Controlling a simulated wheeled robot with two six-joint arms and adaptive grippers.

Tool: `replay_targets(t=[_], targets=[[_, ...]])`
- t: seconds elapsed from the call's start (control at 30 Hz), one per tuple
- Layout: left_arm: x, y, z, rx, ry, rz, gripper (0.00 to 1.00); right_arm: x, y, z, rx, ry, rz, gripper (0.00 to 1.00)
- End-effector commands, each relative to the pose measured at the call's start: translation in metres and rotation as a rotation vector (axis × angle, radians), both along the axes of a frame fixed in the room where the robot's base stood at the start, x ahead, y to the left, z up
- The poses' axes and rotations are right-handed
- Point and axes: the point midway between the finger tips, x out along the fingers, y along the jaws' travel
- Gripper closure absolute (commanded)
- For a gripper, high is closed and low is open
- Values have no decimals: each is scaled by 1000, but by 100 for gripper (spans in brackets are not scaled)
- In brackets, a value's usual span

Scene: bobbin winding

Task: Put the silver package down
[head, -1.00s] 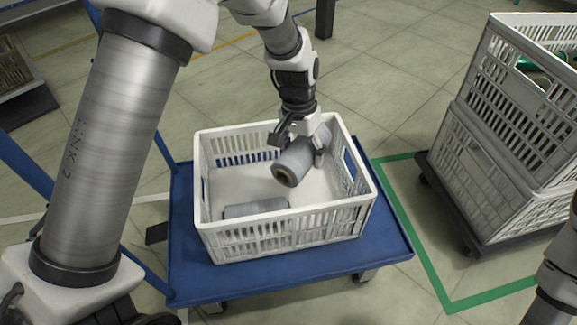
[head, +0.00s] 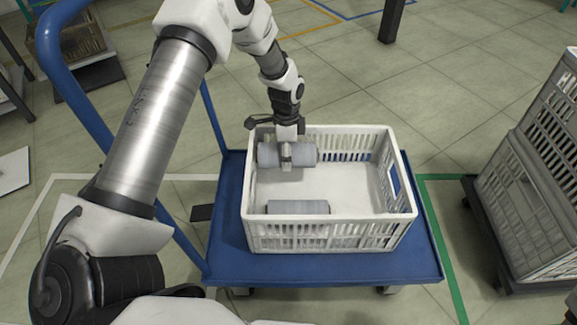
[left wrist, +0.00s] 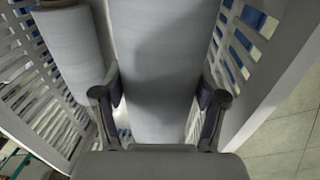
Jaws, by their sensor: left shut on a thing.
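The silver package, a grey-silver roll (head: 303,155), lies level between the fingers of my left gripper (head: 286,160), inside the white crate (head: 325,236) near its back left corner. My left gripper is shut on the roll from above, around its middle. In the left wrist view the held roll (left wrist: 165,60) fills the space between the two fingers. I cannot tell whether it touches the crate floor. A second silver roll (head: 298,207) lies along the crate's front wall; it also shows in the left wrist view (left wrist: 75,45). My right gripper is out of view.
The crate stands on a blue cart (head: 225,225) with a tall blue handle (head: 62,80) at left. Bare crate floor (head: 350,185) shows right of the rolls. Stacked grey-white crates (head: 545,170) stand at right, beyond a green floor line (head: 440,230).

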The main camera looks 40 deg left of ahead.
Motion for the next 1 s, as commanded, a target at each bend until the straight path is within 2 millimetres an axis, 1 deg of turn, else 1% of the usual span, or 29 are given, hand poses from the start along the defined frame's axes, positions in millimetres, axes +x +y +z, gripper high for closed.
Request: replay_targets(t=[0.13,0.2,0.3,0.5,0.9,1.0], targets=[[0,0,-20,1,-1,1,75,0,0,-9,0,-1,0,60],[0,0,-34,1,1,1,75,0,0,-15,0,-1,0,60],[0,0,-45,0,-1,1,75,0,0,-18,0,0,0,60],[1,0,-43,0,-2,1,75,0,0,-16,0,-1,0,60],[0,0,-55,0,-1,1,75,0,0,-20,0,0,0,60],[0,0,-55,0,-1,1,75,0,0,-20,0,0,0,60]])
